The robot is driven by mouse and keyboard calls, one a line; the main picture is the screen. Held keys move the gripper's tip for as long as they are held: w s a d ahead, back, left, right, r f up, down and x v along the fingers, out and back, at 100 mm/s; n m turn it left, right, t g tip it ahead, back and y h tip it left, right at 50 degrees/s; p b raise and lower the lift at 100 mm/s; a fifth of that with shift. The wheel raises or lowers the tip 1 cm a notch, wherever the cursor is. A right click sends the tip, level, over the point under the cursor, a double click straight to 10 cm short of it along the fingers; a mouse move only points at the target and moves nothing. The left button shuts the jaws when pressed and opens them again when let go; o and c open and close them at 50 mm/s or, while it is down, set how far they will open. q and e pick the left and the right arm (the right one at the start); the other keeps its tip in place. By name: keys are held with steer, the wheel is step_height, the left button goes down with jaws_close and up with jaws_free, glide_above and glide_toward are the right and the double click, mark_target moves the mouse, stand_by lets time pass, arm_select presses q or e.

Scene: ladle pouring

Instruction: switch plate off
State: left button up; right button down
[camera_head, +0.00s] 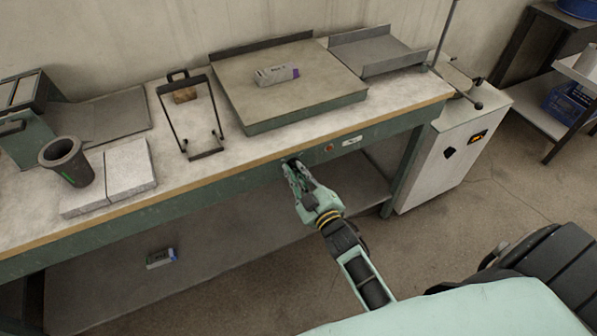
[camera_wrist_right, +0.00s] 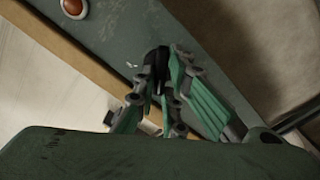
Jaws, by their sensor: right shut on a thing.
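The plate (camera_head: 290,85) is a wide flat grey slab with a green front edge, standing on the workbench. My right gripper (camera_head: 291,165) is at the green front panel of the bench, below the plate. It is shut on a dark knob, which shows between the fingers in the wrist view (camera_wrist_right: 158,62). The knob's setting cannot be read. A red round button or lamp (camera_head: 329,147) sits on the panel just right of the gripper, and it also shows in the wrist view (camera_wrist_right: 73,8). My left gripper is not in view.
A black wire stand (camera_head: 190,118), grey blocks (camera_head: 130,168) and a dark crucible-like cup (camera_head: 66,160) stand to the left. A white cabinet (camera_head: 440,155) stands at the right end. The floor before the bench is open.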

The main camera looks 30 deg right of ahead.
steer(key=shift+n, duration=0.8)
steer(key=c, duration=1.8)
jaws_free()
steer(key=s, duration=1.2)
